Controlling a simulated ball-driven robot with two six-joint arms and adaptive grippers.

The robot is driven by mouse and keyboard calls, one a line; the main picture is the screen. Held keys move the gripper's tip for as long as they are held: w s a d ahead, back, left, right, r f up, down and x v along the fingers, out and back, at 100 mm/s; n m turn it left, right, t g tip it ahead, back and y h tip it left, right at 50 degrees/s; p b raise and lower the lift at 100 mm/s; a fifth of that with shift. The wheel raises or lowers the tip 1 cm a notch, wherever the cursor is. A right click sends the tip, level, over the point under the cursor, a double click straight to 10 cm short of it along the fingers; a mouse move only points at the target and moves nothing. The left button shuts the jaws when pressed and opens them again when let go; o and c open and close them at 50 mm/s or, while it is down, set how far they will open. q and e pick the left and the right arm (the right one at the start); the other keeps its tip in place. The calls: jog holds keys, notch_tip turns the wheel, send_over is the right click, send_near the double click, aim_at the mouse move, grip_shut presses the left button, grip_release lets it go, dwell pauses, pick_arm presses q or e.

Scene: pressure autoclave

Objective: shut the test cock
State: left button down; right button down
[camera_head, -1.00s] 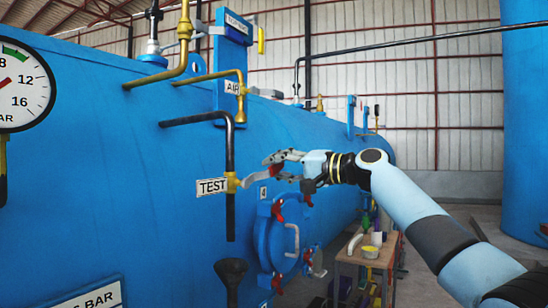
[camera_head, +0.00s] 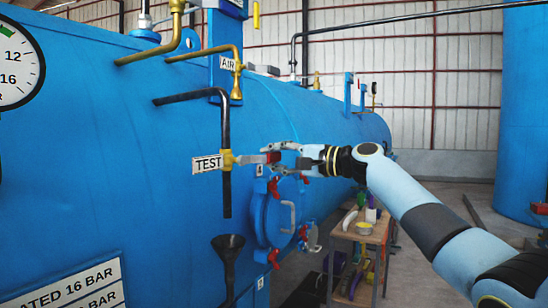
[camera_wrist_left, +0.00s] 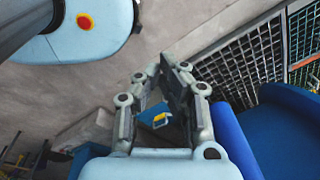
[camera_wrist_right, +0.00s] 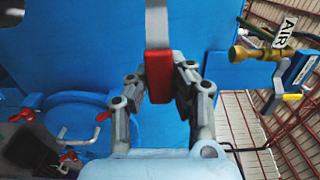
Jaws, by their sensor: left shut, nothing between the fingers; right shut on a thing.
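The test cock (camera_head: 227,160) is a brass valve on a black vertical pipe, beside the TEST label (camera_head: 207,164) on the blue vessel. Its grey lever with a red grip points right, roughly level, across the pipe. My right gripper (camera_head: 284,154) is shut on the red grip at the lever's end. In the right wrist view the red grip (camera_wrist_right: 159,78) sits between the two fingers, with the grey lever running up from it. My left gripper (camera_wrist_left: 170,76) is shut and empty; it shows only in the left wrist view, above the floor.
A black funnel (camera_head: 228,246) stands below the pipe's open end. A round blue hatch (camera_head: 283,215) with red-handled clamps is just below my right gripper. The AIR pipe (camera_head: 238,70) is above. A small cart (camera_head: 362,235) with items stands beyond, with open floor right of it.

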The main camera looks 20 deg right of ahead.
jog(key=shift+f, duration=0.15)
jog(key=c, duration=1.1)
grip_release()
jog(key=shift+d, duration=0.1)
jog(key=v, duration=1.2)
